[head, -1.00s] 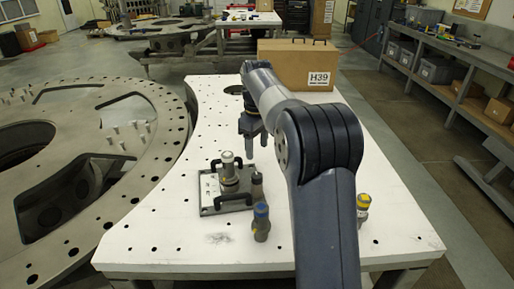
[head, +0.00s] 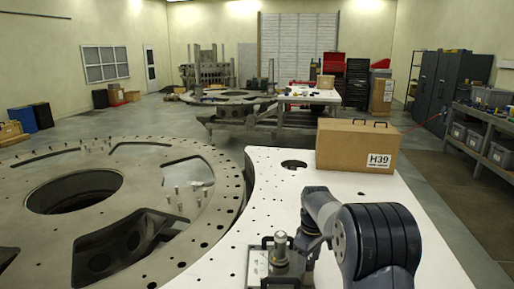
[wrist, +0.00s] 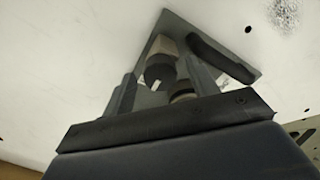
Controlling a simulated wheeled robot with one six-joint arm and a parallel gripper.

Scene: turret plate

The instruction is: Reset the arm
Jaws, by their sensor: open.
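My arm reaches over the white table (head: 225,262) in the head view. My gripper (wrist: 163,80) shows in the wrist view with its two fingers apart and open. A cylindrical piece with a pale cap (head: 280,248) stands on a small grey plate (head: 255,268) with black handles. In the wrist view a pale-and-dark cylinder (wrist: 161,62) shows between the fingers, beyond them; I cannot tell whether they touch it. The fingertips are hard to make out in the head view, where my arm hides part of the plate.
A cardboard box marked H39 (head: 345,148) stands at the table's back. A large round metal ring (head: 40,218) with holes and small pins lies to the left. A shelf (head: 487,118) with grey bins stands at the right. The table's right front is clear where visible.

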